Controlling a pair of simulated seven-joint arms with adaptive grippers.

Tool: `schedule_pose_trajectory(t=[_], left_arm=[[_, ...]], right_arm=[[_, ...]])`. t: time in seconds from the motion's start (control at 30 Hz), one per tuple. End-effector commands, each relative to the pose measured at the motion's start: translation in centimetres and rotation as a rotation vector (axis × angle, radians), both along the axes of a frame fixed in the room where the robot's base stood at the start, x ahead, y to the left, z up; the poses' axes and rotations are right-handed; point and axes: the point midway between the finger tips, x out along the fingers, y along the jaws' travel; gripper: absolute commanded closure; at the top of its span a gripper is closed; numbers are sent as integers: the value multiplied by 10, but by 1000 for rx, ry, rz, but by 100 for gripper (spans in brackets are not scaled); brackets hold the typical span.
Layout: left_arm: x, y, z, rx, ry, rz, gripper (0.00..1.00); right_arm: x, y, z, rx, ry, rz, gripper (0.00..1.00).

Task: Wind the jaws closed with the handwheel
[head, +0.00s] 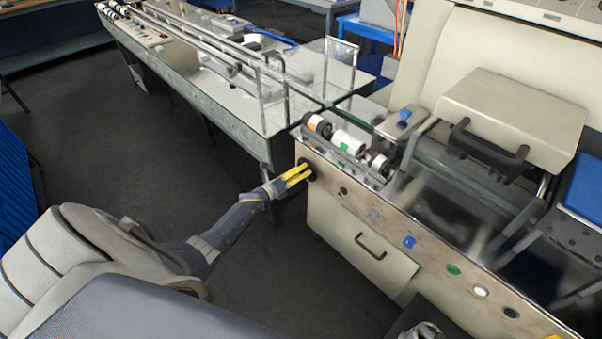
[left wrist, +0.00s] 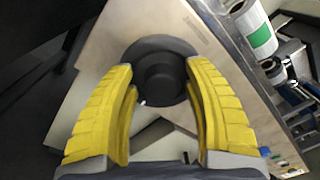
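The handwheel, a round dark knob on a wider dark disc, sits on the machine's front panel and shows in the left wrist view (left wrist: 160,78). In the head view only part of the handwheel (head: 312,170) shows past the fingertips. My left gripper (head: 304,173) reaches it from the left with yellow fingers apart. In the left wrist view the fingers (left wrist: 161,68) stand on either side of the knob, with visible gaps. I cannot make out the jaws for certain.
Printed rolls (head: 348,142) stand just above the panel, close to my left gripper. Several buttons, including a blue one (head: 408,242), line the panel to the right. A drawer or door with a black handle (head: 370,246) is below. The floor left of the machine is clear.

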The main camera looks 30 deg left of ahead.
Motion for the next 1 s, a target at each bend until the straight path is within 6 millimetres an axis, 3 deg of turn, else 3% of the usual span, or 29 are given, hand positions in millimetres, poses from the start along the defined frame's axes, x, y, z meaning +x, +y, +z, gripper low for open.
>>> schedule_pose_trajectory(t=[0.47, 1.0], left_arm=[[-9, -1, -4, 1, 6, -4, 39], [-87, 22, -4, 1, 6, -3, 39]], right_arm=[[0, -2, 0, -1, 0, 1, 100], [0, 0, 0, 0, 0, 0, 100]])
